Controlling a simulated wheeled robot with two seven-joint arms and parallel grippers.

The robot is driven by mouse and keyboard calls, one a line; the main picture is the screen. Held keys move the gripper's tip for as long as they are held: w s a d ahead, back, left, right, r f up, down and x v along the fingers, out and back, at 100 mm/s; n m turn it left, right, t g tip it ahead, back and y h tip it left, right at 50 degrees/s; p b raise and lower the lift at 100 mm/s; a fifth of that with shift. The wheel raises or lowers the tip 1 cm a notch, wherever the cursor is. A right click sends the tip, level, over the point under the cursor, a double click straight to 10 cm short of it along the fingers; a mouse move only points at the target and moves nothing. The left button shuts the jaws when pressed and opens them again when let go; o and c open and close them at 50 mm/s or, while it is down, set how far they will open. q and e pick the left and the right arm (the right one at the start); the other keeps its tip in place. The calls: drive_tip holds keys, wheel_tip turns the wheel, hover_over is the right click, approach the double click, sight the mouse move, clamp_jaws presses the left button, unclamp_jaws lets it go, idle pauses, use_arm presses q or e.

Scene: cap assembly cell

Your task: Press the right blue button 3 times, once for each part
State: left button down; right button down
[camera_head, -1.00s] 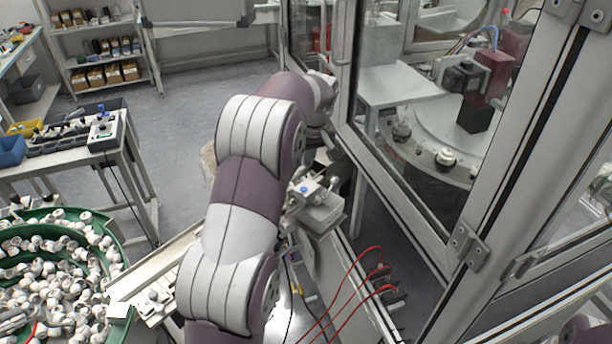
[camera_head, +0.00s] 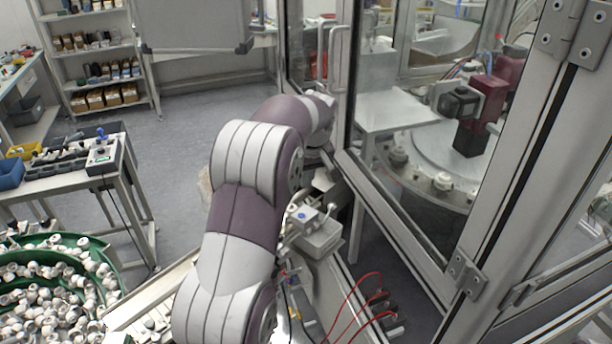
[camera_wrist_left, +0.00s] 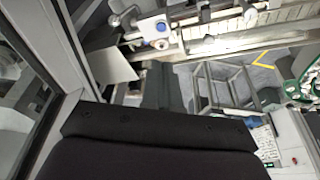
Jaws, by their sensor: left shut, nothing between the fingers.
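A small grey-white box with a blue button (camera_head: 301,216) on top stands beside the cell frame, just right of my left arm in the head view. The blue button (camera_wrist_left: 161,27) also shows near the top of the left wrist view. My left gripper (camera_wrist_left: 158,86) shows as dark fingers in the wrist view, shut and empty. They appear below the button in that picture, apart from it; the depth between them is hard to judge. In the head view my left arm largely hides the gripper. My right gripper is in neither view.
The glazed cell door (camera_head: 420,190) and its frame stand close right of my arm. A green bowl (camera_head: 95,262) of white caps is at lower left. A side table (camera_head: 70,172) carries another control box (camera_head: 102,156). Red cables (camera_head: 352,310) run below the button box.

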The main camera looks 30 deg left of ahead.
use_arm(q)
drive_tip(key=p, duration=0.3)
approach(301, 214)
drive_tip(key=x, duration=0.5)
drive_tip(key=shift+a+f, duration=0.15)
drive_tip(key=shift+f+p, duration=0.3)
drive_tip(key=shift+f, duration=0.3)
